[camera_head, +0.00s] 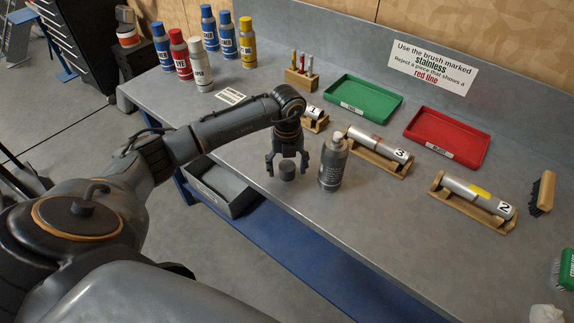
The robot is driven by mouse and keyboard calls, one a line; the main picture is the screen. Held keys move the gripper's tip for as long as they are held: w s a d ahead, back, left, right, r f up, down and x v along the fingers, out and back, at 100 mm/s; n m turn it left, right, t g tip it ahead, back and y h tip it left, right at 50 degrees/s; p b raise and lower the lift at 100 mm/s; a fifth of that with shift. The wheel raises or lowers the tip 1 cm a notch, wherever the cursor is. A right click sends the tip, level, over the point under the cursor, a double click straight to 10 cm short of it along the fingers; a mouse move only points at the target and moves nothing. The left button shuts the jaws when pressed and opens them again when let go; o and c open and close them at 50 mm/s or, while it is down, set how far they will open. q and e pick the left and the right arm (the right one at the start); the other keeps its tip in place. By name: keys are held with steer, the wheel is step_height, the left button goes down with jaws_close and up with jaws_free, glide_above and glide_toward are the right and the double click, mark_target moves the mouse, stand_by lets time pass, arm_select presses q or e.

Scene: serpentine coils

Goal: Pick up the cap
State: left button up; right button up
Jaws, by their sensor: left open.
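A small dark grey cap (287,173) sits on the grey bench near its front edge. My left gripper (287,166) points down over it, open, with one finger to each side. I cannot tell whether the fingers touch the cap. A grey spray can (331,170) stands upright just right of the cap, its nozzle bare on top. My right gripper is not in view.
Metal tubes marked 1 (314,114), 3 (375,143) and 2 (478,195) lie on wooden cradles. Behind are a green tray (363,83) and a red tray (448,113). Several capped cans stand at the back left. A grey bin (218,186) sits below the bench edge.

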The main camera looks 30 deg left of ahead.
arm_select(q)
steer(key=shift+f, duration=0.45)
steer(key=shift+c, duration=0.4)
steer(key=c, duration=0.8)
steer(key=shift+r, duration=0.1)
